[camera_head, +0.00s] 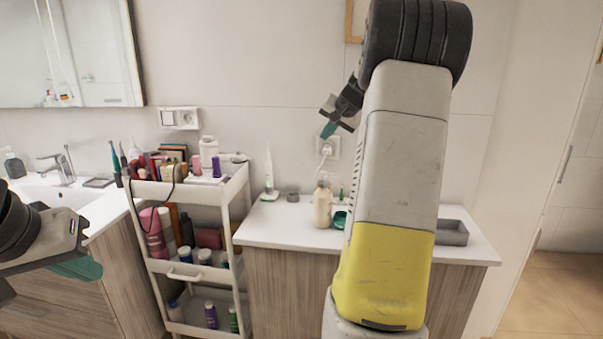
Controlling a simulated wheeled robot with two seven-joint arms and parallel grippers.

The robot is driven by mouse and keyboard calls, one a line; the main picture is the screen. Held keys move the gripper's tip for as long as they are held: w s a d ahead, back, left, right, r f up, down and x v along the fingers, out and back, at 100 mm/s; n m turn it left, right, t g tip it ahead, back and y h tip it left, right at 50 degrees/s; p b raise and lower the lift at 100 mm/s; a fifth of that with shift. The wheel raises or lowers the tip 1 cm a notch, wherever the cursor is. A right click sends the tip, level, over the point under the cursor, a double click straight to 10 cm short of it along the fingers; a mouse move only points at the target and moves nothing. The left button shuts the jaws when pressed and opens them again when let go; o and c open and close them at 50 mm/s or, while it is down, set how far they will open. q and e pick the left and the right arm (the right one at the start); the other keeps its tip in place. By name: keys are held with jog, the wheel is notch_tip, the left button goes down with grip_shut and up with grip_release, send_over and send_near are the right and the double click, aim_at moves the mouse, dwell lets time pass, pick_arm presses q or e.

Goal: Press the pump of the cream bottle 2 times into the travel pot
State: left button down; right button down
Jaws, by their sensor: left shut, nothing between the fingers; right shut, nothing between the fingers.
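The cream bottle (322,207), pale with a pump on top, stands upright on the white counter (280,232). A small green pot (340,220), which looks like the travel pot, sits close to the bottle's right side, partly hidden by my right arm. My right gripper (328,130) is shut and empty, tilted down, and appears in the picture above the pump, apart from it. My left gripper (78,268) is shut and empty at the left edge, in front of the sink cabinet, far from the bottle.
A white cart (190,190) crowded with cosmetics stands left of the counter. The counter's front left is clear.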

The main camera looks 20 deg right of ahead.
aim_at(325, 173)
jog(key=shift+f, duration=0.1)
jog(key=shift+f, duration=4.3)
jog(key=shift+f, duration=0.1)
jog(key=shift+f, duration=0.3)
jog(key=shift+f, duration=0.9)
jog(key=shift+r, duration=1.3)
jog(key=shift+r, duration=2.5)
